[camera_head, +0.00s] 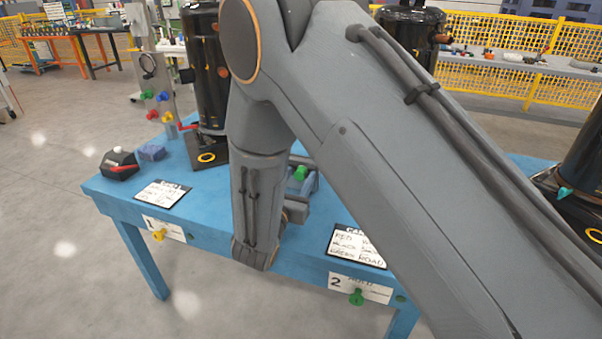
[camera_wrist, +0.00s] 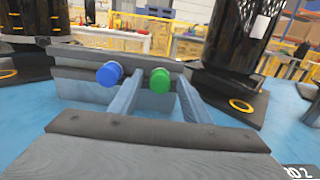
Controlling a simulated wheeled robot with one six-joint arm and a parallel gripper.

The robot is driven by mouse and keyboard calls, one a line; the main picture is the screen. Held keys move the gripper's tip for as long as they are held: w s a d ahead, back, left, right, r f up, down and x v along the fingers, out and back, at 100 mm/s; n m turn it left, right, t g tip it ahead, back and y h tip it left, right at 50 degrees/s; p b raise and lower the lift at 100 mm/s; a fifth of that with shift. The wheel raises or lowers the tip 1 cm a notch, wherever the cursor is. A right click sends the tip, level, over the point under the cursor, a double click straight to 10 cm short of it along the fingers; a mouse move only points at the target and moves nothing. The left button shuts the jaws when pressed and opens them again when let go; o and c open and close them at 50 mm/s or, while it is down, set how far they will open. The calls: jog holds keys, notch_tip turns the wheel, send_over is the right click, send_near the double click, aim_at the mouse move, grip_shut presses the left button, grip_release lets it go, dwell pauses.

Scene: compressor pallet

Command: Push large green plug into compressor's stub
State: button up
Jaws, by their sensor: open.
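A green plug (camera_wrist: 160,80) with a round head sits at a grey rack (camera_wrist: 85,57) in the wrist view. It also shows in the head view (camera_head: 300,173), partly hidden by my arm. My gripper (camera_wrist: 163,75) is open, with one finger on each side of the green plug; I cannot tell whether they touch it. A blue plug (camera_wrist: 109,74) is just left of the left finger. Black compressors (camera_head: 205,85) stand on the blue table; another is right of the rack in the wrist view (camera_wrist: 240,45). I cannot make out which stub is the target.
A card (camera_head: 162,193), a blue block (camera_head: 152,152) and a black box (camera_head: 119,164) lie at the left. My arm hides the table's middle.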

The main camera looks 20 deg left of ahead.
dwell(0.3)
grip_shut()
jog(key=shift+s, duration=0.15)
jog(key=shift+s+a+p, duration=0.15)
jog(key=shift+s+p, duration=0.2)
jog(key=shift+s, duration=1)
jog(key=shift+s+a+p, duration=0.1)
jog(key=shift+s+p, duration=0.2)
jog(key=shift+s, duration=1.2)
jog(key=shift+d, duration=0.1)
